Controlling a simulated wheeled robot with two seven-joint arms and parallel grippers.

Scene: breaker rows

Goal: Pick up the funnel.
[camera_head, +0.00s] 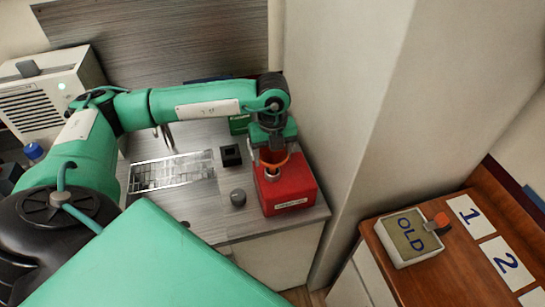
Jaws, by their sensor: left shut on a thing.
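The orange funnel (274,161) shows at the centre right, over the top of a red box (291,191). My left gripper (272,152) reaches down to it from above and is shut on the funnel. The fingers and wrist hide part of the funnel. I cannot tell whether its lower end touches the red box or is clear of it. My right gripper is not in view.
A small black square block (231,155) and a grey knob-like piece (238,198) are on the grey counter left of the red box. A metal grid tray (172,172) lies further left. A wall corner stands close on the right. A device marked OLD (411,238) lies on the wooden table.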

